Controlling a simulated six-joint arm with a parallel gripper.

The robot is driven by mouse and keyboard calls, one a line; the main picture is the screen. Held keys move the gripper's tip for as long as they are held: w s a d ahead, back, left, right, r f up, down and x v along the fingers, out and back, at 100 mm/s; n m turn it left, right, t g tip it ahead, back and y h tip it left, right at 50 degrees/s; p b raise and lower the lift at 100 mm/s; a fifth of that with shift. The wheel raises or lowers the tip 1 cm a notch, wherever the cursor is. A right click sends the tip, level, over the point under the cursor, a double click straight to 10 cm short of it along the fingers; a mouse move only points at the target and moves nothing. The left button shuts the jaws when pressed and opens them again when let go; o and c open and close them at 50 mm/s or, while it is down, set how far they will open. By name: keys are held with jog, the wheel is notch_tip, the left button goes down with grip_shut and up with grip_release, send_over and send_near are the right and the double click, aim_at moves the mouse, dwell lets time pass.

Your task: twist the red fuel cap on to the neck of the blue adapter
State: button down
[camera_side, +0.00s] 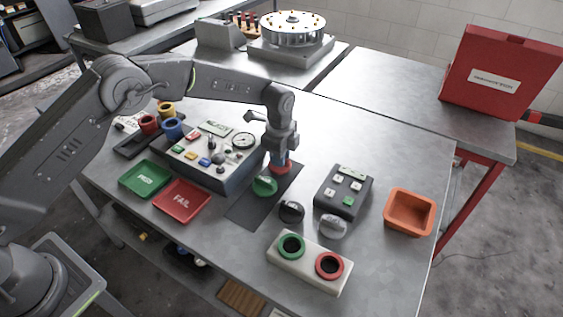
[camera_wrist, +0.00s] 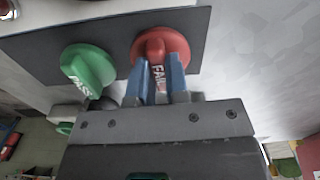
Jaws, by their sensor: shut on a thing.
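The red fuel cap (camera_side: 281,169) is at the upper end of the dark mat, under my gripper (camera_side: 280,157). In the wrist view the round red cap (camera_wrist: 178,42) has a raised grip bar, and the blue fingertips of my gripper (camera_wrist: 157,75) are shut on that bar from both sides. White lettering on the bar is partly hidden. I cannot tell whether the cap touches the mat or is slightly above it. The blue adapter (camera_side: 172,128) stands upright with a round open top in a dark rack at the left, apart from my gripper.
A green cap (camera_side: 264,186) lies close beside the red one on the dark mat (camera_side: 250,210). Black (camera_side: 291,211) and grey (camera_side: 333,226) caps lie nearby. A gauge panel (camera_side: 215,172) stands between gripper and rack. Red and yellow adapters, trays, a button box and a two-ring block surround it.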

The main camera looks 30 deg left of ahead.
notch_tip(320, 180, up, 20)
jog(key=f, duration=0.1)
jog(key=s+a+n, duration=0.3)
jog(key=s+a, duration=0.1)
jog(key=a, duration=1.2)
jog(key=s+a+n, duration=0.3)
jog(key=a, duration=1.3)
jog(key=shift+d+f, duration=0.15)
jog(key=shift+f, duration=5)
jog(key=shift+f, duration=0.85)
